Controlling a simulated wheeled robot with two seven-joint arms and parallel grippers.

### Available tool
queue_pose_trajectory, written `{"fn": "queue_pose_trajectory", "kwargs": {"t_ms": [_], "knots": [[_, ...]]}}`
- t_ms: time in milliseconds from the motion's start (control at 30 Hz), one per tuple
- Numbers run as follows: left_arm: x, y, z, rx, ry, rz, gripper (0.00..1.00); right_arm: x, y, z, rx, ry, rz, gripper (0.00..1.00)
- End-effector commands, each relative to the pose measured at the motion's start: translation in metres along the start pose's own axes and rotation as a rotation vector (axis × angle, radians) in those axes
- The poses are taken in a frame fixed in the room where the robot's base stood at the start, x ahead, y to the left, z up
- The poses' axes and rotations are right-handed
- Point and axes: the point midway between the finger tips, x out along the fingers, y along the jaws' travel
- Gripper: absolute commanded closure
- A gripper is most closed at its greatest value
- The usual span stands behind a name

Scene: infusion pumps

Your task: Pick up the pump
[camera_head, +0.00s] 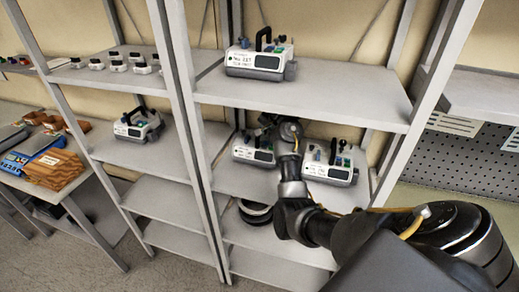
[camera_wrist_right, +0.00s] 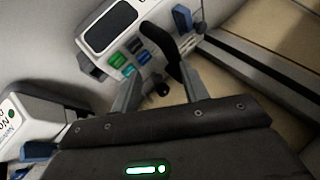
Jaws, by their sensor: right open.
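Several white-and-grey pumps stand on the shelves in the head view. One pump (camera_head: 247,151) is on the middle shelf, with another pump (camera_head: 331,168) to its right and one pump (camera_head: 256,62) on the shelf above. My right gripper (camera_head: 270,123) is at the left middle-shelf pump, partly hidden behind my own wrist. In the right wrist view my right gripper (camera_wrist_right: 158,85) is open, its fingers close to a pump's black handle (camera_wrist_right: 165,38). That pump (camera_wrist_right: 122,48) shows a dark screen and green and blue buttons. I cannot tell whether the fingers touch the handle. My left gripper is out of view.
The upper shelf (camera_head: 345,97) overhangs the middle-shelf pumps. Grey shelf posts (camera_head: 182,100) stand to the left. Another pump (camera_head: 137,125) sits on the left rack. A second pump (camera_wrist_right: 40,120) is at the left in the wrist view. A dark round object (camera_head: 256,211) lies lower down.

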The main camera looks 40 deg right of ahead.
Motion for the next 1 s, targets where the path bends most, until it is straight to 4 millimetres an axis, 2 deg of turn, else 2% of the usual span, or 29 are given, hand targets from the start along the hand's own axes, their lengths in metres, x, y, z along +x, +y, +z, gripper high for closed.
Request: {"fn": "queue_pose_trajectory", "kwargs": {"t_ms": [33, 233, 333, 633, 933, 1000], "knots": [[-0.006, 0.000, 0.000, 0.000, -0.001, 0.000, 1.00, 0.001, -0.007, -0.004, -0.001, -0.002, 0.001, 0.56], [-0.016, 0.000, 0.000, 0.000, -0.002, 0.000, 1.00, 0.018, -0.026, -0.014, 0.000, -0.003, 0.001, 0.56], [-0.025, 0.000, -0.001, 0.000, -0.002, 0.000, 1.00, 0.026, -0.025, -0.013, 0.000, -0.003, 0.002, 0.56], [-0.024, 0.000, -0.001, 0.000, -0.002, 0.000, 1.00, 0.031, -0.023, -0.012, 0.000, -0.001, 0.000, 0.57], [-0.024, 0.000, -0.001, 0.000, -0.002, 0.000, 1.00, 0.031, -0.023, -0.012, 0.000, -0.001, 0.000, 0.96], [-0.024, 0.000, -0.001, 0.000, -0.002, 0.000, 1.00, 0.031, -0.023, -0.012, 0.000, -0.001, 0.000, 1.00]]}}
